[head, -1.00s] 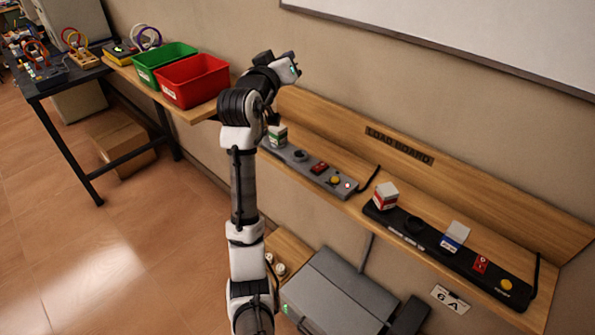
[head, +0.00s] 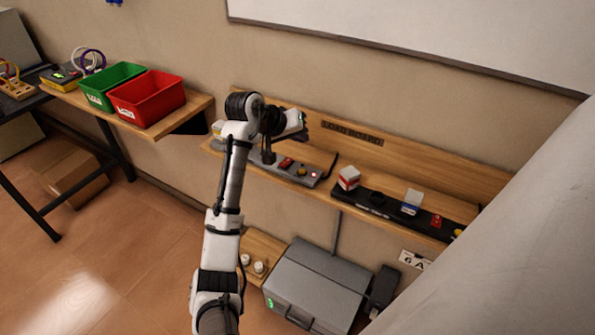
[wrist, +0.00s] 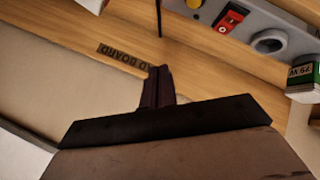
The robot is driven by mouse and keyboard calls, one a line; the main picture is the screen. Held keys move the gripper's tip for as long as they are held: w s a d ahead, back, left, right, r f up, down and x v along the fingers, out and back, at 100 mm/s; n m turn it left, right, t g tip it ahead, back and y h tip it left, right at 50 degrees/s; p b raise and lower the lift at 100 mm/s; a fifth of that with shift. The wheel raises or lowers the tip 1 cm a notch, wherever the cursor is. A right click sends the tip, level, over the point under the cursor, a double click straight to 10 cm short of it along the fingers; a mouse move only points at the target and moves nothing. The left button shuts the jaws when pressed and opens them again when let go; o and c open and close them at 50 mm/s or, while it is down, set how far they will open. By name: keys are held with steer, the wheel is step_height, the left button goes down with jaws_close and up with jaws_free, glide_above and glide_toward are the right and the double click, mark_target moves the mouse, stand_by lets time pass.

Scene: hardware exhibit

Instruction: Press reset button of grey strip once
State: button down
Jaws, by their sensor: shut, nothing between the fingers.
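The grey strip (head: 311,180) lies on the wooden wall shelf, partly hidden behind my arm in the head view. It carries a red switch (head: 286,162), a round yellow button (head: 301,171) and a small lit lamp at its right end. My gripper (wrist: 158,75) is shut and empty, apart from the strip in the wrist view.
A black strip (head: 345,196) with a red-and-white block, a blue-and-white block and a red switch lies to the right. The shelf's backboard (head: 420,160) rises behind. Green (head: 113,84) and red bins (head: 148,100) stand left. A pale surface hides the right side.

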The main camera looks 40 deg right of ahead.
steer(key=b, duration=0.7)
glide_above(302, 171)
steer(key=a, duration=0.1)
step_height(302, 171, down, 7)
steer(key=shift+f, duration=0.9)
steer(key=shift+f, duration=0.1)
stand_by(0.9)
steer(key=shift+f, duration=0.3)
steer(key=shift+f, duration=0.45)
stand_by(0.8)
steer(key=shift+r, duration=0.1)
steer(key=shift+r+p, duration=0.75)
steer(key=shift+p, duration=0.25)
